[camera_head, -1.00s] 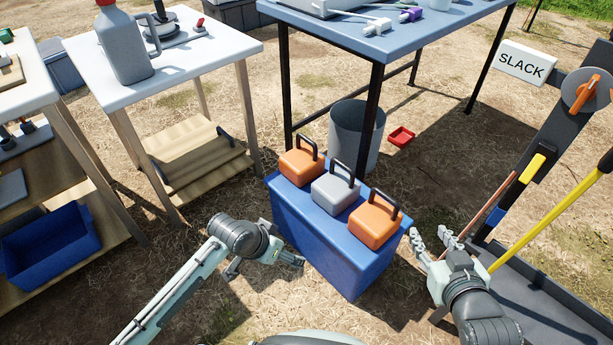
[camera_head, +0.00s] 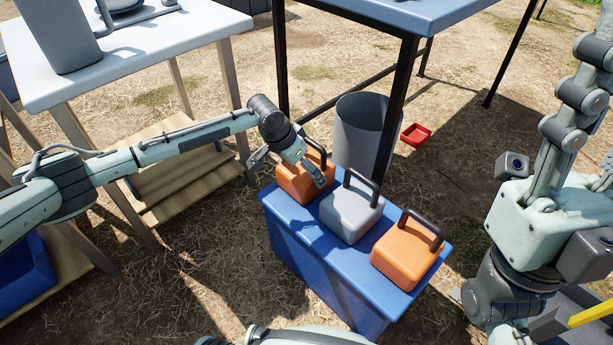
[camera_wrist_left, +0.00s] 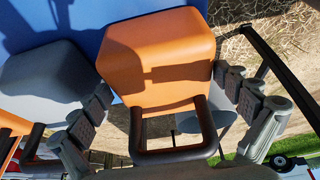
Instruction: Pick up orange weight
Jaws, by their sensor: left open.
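Two orange weights with dark handles stand on a blue box (camera_head: 322,275): the far-left one (camera_head: 290,183) and the near-right one (camera_head: 404,254). A grey weight (camera_head: 350,212) stands between them. My left gripper (camera_head: 288,166) is open at the far-left orange weight, its fingers on either side of it. In the left wrist view, this weight (camera_wrist_left: 155,62) sits between the spread fingers (camera_wrist_left: 166,103), with its handle toward the palm; I cannot tell whether they touch it. The grey weight (camera_wrist_left: 45,75) is close beside one finger. My right gripper (camera_head: 590,110) is raised at the right edge, partly cut off.
A grey bin (camera_head: 362,130) stands right behind the blue box, near a table leg (camera_head: 398,110). A white-topped table (camera_head: 150,60) with a lower wooden shelf is at the left. A red tray (camera_head: 415,134) lies on the ground. Straw ground is open in front.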

